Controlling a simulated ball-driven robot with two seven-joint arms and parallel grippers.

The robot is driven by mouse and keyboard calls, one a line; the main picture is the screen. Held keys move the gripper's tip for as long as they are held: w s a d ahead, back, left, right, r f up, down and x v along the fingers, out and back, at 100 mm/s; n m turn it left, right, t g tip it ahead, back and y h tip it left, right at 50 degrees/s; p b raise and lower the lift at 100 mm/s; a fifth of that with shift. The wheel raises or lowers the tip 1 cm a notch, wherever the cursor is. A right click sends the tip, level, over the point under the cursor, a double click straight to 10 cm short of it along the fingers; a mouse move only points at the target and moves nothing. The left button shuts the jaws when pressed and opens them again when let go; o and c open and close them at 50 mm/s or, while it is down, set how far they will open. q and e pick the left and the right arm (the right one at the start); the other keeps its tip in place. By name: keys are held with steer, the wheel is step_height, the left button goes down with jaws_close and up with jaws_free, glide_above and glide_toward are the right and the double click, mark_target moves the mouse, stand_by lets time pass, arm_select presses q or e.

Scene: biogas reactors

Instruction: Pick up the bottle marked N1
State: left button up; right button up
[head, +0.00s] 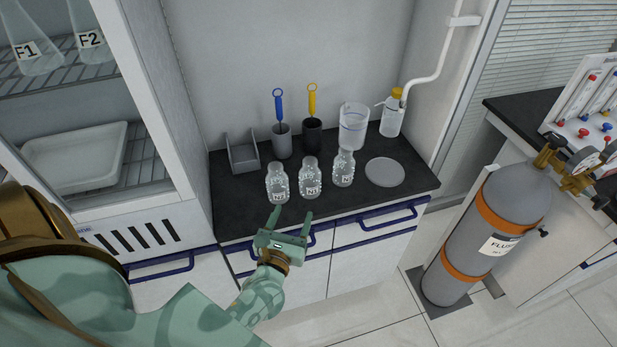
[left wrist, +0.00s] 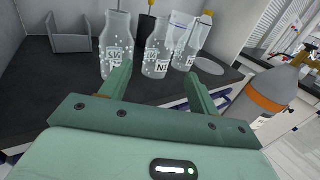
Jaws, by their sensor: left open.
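Three clear glass bottles with white labels stand upright in a row on the black counter: a left one (head: 277,183), a middle one (head: 310,178) and a right one (head: 344,168). My right gripper is not in view.
Behind the bottles stand a grey tray (head: 243,156), two cups holding blue-handled (head: 282,143) and yellow-handled (head: 312,137) tools, a beaker (head: 353,127) and a yellow-capped wash bottle (head: 392,118). A round grey disc (head: 385,172) lies right. A gas cylinder (head: 490,230) stands further right.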

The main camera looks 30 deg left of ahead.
mark_target(307, 182)
arm_select(q)
steer(key=x, duration=0.3)
steer(key=b+x, duration=0.1)
steer(key=x, duration=0.2)
steer(key=b+x, duration=0.1)
steer(key=x, duration=0.2)
steer(key=shift+d+f, duration=0.1)
steer(key=shift+f, duration=0.2)
steer(key=b+x, duration=0.2)
steer(key=x, duration=0.1)
steer(key=b+x, duration=0.1)
steer(key=x, duration=0.1)
steer(key=shift+w+d+f, duration=0.1)
steer(key=shift+f, duration=0.15)
steer(key=shift+w, duration=0.2)
steer(key=shift+s+r, duration=0.1)
steer(key=shift+r, duration=0.1)
steer(key=c, duration=0.8)
